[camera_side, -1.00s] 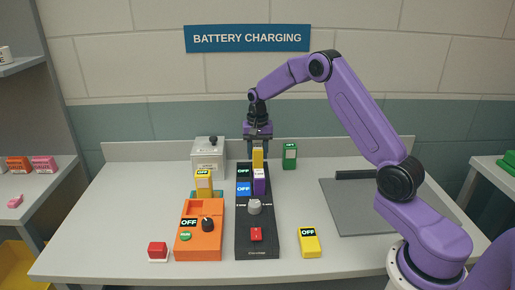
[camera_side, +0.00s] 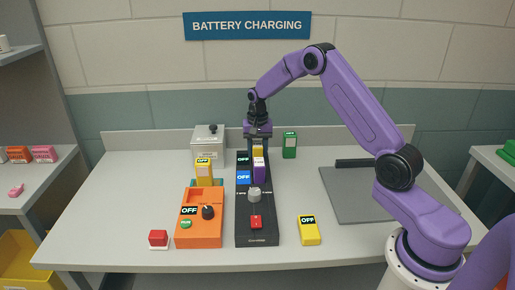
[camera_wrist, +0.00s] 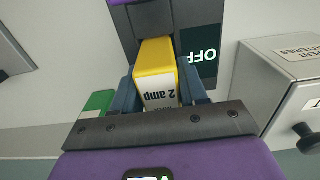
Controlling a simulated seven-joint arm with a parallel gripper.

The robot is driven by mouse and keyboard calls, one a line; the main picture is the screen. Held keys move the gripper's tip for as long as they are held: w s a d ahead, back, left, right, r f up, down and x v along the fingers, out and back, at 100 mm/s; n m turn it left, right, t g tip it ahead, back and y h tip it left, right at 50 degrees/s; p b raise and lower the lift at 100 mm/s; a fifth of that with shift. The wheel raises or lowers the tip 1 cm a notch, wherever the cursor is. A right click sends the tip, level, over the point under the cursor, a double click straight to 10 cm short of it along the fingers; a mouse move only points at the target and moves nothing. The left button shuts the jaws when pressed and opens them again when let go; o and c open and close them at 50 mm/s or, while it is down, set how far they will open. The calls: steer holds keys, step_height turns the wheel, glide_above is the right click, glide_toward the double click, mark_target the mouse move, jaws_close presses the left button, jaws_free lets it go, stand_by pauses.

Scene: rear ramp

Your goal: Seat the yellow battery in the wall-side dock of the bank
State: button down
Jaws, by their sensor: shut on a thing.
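The black bank (camera_side: 243,212) stands mid-table with its far end toward the wall. My gripper (camera_side: 258,146) is over that far end, shut on the yellow battery (camera_side: 258,151). In the wrist view the battery (camera_wrist: 157,72), labelled "2 amp", sits upright between the fingers (camera_wrist: 165,95), beside a dark "OFF" display (camera_wrist: 199,53). The battery is at the wall-side dock; its lower end is hidden, so I cannot tell whether it is fully down. A purple battery (camera_side: 259,170) stands in the dock nearer the camera and partly hides the yellow one.
A red button (camera_side: 158,238) stands front left.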

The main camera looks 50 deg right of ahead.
steer(key=shift+f, duration=0.2)
stand_by(0.7)
steer(key=c, duration=0.5)
jaws_free()
step_height(320, 180, up, 18)
steer(key=f, duration=0.1)
steer(key=s+a+r+n, duration=0.2)
steer(key=s+a+n, duration=0.35)
steer(key=a, duration=0.55)
steer(key=s+a+f+n, duration=0.1)
steer(key=s+a+n, duration=0.4)
steer(key=s, duration=0.6)
steer(key=s+a+f+n, duration=0.1)
steer(key=s+a+n, duration=0.35)
steer(key=s, duration=0.55)
steer(key=s+d+f+n, duration=0.1)
steer(key=s+n, duration=0.2)
steer(key=s, duration=0.4)
steer(key=s+d+f+n, duration=0.2)
steer(key=s+n, duration=0.1)
steer(key=s, duration=0.4)
steer(key=shift+s+d+f+n, duration=0.15)
steer(key=shift+s+d+n, duration=0.15)
steer(key=shift+s, duration=0.1)
